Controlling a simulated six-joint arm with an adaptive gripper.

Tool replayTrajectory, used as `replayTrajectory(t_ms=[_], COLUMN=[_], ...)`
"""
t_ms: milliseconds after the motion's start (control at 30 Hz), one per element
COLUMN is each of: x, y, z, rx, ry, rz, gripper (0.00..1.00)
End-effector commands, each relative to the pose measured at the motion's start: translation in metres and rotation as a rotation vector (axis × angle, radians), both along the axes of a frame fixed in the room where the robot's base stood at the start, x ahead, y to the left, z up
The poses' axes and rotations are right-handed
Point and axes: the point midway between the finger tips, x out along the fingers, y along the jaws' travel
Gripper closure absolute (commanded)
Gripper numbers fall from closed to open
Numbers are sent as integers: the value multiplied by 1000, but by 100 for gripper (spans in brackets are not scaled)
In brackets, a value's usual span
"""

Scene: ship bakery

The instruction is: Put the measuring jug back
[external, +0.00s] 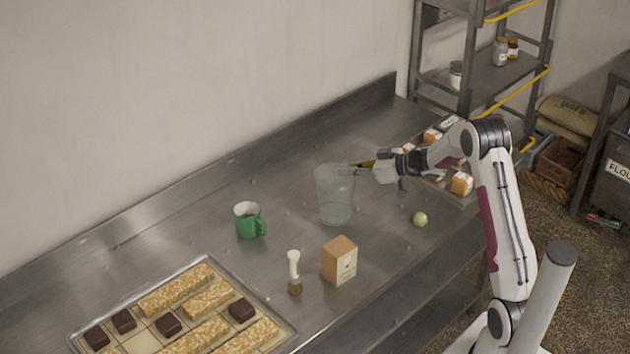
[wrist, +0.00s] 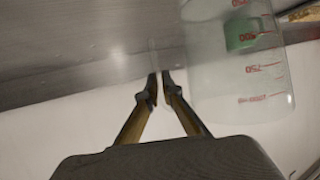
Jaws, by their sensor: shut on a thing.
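The clear measuring jug (external: 335,195) is upright over the steel bench, in the middle of the external view. I cannot tell whether its base touches the bench. In the wrist view the jug (wrist: 235,70) fills the upper right, with red scale marks on its wall. My gripper (external: 352,169) reaches in from the right at the height of the jug's upper part. In the wrist view my gripper (wrist: 159,76) has its fingertips close together on a thin, clear strip beside the jug wall, seemingly its handle. The clear material makes the exact grip hard to see.
A green mug (external: 248,220) stands left of the jug. A lime (external: 420,219) lies to the right. A pastry tray (external: 283,322) is front left. Wrapped goods (external: 461,184) lie behind my arm.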

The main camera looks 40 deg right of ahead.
Motion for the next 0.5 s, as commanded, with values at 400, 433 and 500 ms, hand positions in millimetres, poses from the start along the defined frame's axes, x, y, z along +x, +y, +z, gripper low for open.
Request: replayTrajectory(t_ms=[400, 433, 500], x=[0, 0, 0], y=[0, 0, 0], z=[-21, -20, -20], rx=[1, 1, 1], ry=[-1, -1, -1], rz=[0, 0, 0], gripper=[100, 100, 100])
